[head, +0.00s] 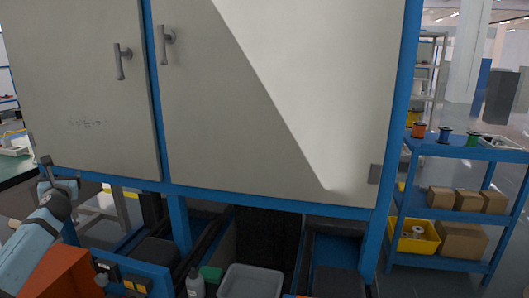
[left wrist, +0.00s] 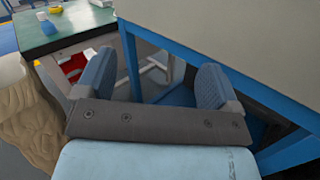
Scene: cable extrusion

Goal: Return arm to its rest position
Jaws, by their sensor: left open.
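My left gripper (head: 57,185) is at the left edge of the head view, at the end of my light blue arm, in front of the lower left of a large cabinet (head: 270,110). In the left wrist view its two blue ribbed fingers (left wrist: 154,84) stand wide apart with nothing between them. It is open and empty, and the cabinet's blue frame lies beyond and to the right of the fingers. My right gripper does not show in either view.
A blue shelf cart (head: 440,208) with spools and cardboard boxes stands at the right. A grey bin (head: 250,282) and a white bottle (head: 195,284) are below the cabinet. A green-topped table (left wrist: 66,27) and a tan sack (left wrist: 28,115) are near the left gripper.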

